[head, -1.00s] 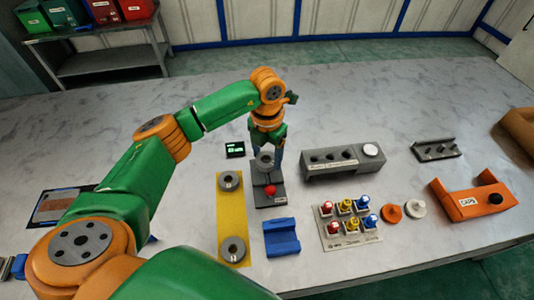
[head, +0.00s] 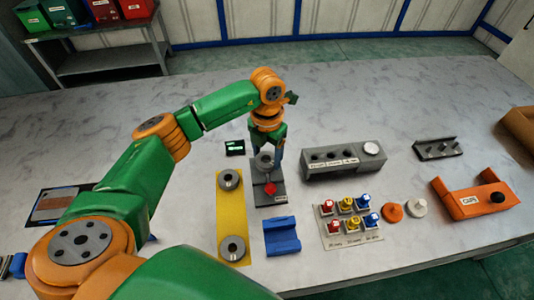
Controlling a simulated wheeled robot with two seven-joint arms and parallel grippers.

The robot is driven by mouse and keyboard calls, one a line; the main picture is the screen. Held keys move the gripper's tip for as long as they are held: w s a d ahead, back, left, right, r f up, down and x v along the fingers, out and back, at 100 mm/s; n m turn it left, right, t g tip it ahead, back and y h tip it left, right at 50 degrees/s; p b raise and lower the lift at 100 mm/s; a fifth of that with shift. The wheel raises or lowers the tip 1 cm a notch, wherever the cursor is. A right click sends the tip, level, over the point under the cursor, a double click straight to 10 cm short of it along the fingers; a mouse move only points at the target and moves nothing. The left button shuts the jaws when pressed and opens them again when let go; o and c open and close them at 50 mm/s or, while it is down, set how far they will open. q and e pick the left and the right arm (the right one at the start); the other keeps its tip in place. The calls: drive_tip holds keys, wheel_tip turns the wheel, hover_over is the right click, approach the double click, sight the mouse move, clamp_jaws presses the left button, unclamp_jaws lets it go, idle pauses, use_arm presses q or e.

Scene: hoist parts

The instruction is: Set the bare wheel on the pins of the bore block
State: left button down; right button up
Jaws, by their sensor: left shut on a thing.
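My left gripper (head: 267,153) points down over a dark block (head: 280,199) with a red knob, near the middle of the table. It is shut on a grey ring-shaped wheel (head: 265,162), partly hidden by the fingers. Whether the wheel touches the dark block I cannot tell. Two more grey wheels (head: 230,180) lie on a yellow strip (head: 231,212) to its left. A long grey block with several dark round bores (head: 318,172) stands to the right; no pins can be made out on it. My right gripper is not in view.
A small display (head: 235,148) stands left of the gripper. A blue cradle (head: 282,237), a board of coloured plugs (head: 350,241), orange and white discs (head: 392,212), an orange holder (head: 466,212) and a dark pegged rack (head: 437,149) lie around. The back of the table is clear.

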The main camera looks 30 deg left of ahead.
use_arm(q)
drive_tip(key=shift+f+b, duration=0.85)
drive_tip(key=shift+f, duration=0.25)
idle(0.5)
unclamp_jaws()
wheel_tip(320, 180, up, 7)
drive_tip(key=p, duration=0.5)
drive_tip(key=shift+r+p, duration=0.15)
drive_tip(key=shift+p, duration=0.25)
